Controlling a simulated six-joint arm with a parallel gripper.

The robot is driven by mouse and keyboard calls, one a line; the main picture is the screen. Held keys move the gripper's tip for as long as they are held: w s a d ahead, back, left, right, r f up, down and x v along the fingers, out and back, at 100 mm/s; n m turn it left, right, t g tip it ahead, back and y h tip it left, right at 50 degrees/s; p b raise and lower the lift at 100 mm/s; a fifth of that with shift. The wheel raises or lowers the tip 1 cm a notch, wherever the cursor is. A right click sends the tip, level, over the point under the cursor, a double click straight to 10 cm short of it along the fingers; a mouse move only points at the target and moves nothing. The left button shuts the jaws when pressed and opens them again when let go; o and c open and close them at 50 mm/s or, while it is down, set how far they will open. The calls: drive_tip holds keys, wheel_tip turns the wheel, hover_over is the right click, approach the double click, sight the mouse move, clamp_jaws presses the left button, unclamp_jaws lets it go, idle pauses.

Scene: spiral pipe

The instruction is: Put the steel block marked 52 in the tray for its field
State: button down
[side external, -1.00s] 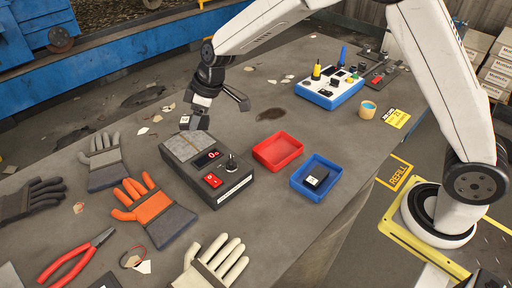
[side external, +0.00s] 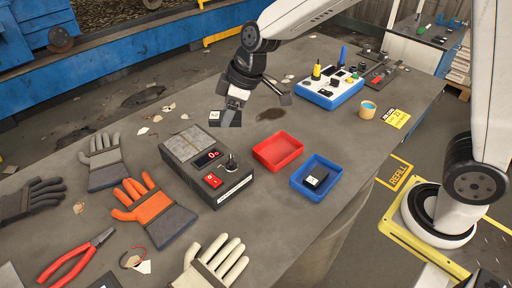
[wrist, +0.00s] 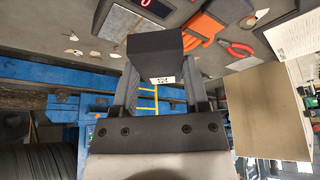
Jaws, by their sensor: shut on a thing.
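My gripper (side external: 237,93) is shut on a dark block (side external: 229,119) and holds it in the air behind the grey meter box. A small white label shows on the block, too small to read surely. A red tray (side external: 278,150) is empty, right of the box. A blue tray (side external: 318,178) in front of it holds another dark block (side external: 316,177) with a white mark. No field name is readable on either tray.
The grey meter box (side external: 207,165) has a pale plate, a red-digit display, a red switch and a knob; its plate is bare. Several gloves, including an orange one (side external: 153,211), and red pliers (side external: 76,256) lie left. A blue-and-white control box (side external: 331,88) stands at back right.

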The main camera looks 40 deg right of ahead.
idle(0.7)
drive_tip(key=s+d+f+m+h, duration=0.1)
drive_tip(key=d+f+m, duration=0.3)
drive_tip(key=d, duration=0.3)
drive_tip(key=s+d+f+m+t+h, duration=0.1)
drive_tip(key=s+d+f+m+h, duration=0.1)
drive_tip(key=d+f+m, duration=0.3)
drive_tip(key=shift+d+f, duration=0.8)
drive_tip(key=shift+d, duration=0.7)
hover_over(276, 152)
drive_tip(key=s, duration=0.1)
drive_tip(key=shift+s+f, duration=0.2)
drive_tip(key=shift+f, duration=2)
drive_tip(key=shift+f, duration=0.15)
drive_tip(key=shift+f, duration=1.65)
drive_tip(key=shift+f, duration=0.1)
